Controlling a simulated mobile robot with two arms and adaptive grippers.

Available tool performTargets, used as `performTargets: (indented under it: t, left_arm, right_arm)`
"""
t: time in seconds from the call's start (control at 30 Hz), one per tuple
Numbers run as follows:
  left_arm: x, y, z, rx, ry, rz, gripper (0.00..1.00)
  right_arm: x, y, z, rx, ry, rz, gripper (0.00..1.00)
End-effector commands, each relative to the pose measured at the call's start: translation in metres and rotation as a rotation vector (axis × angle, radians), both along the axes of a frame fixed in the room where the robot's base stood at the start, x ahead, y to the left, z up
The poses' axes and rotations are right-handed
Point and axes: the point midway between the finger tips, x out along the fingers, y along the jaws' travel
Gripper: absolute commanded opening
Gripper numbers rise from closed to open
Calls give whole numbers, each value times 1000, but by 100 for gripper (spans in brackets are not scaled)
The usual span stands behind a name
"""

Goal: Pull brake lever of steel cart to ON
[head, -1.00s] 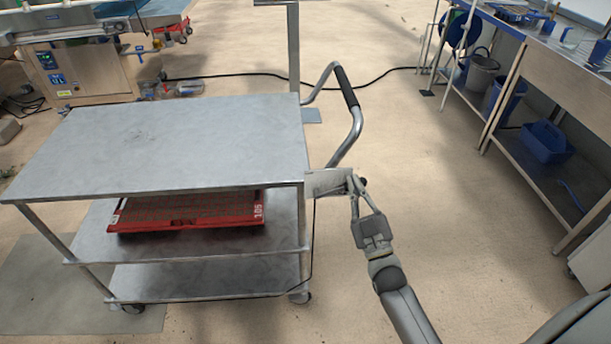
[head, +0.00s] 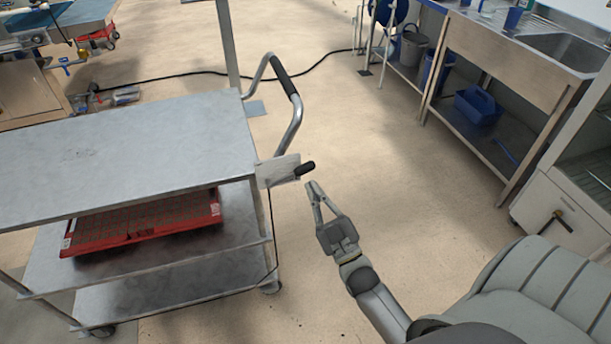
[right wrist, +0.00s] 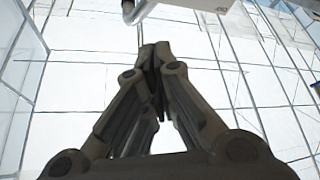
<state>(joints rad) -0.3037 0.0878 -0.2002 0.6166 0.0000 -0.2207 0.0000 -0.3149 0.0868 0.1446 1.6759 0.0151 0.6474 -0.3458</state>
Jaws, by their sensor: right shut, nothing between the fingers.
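The steel cart (head: 120,135) stands at the left in the head view, with a flat top and two lower shelves. A light bracket plate (head: 276,172) sits at its right corner, and the brake lever's black grip (head: 305,168) sticks out from it to the right. My right gripper (head: 313,184) is shut and empty, just below and to the right of the black grip, seemingly apart from it. In the right wrist view the fingertips (right wrist: 155,52) meet with nothing between them. Any ON marking is too small to read. My left gripper is not in view.
A red tray (head: 145,226) lies on the cart's middle shelf. The cart's bent push handle (head: 297,122) rises behind the lever. A sink bench (head: 500,60) with a blue caddy (head: 478,104) stands at the right. The floor between cart and bench is clear.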

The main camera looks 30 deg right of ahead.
Motion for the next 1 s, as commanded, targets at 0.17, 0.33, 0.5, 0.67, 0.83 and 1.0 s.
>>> performTargets:
  t: [0.17,0.33,0.5,0.67,0.83,1.0]
  left_arm:
    - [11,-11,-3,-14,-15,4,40]
    - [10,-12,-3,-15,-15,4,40]
    - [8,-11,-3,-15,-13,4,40]
    - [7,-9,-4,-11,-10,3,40]
    - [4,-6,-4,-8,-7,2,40]
    - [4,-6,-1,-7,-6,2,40]
  right_arm:
    - [-17,2,-9,1,-1,0,0]
    - [-20,2,-9,0,-1,0,0]
    - [-20,2,-9,0,-2,0,0]
    - [-20,3,-9,0,-2,0,0]
    - [-20,3,-11,2,3,1,0]
    - [-14,9,-59,45,137,17,0]
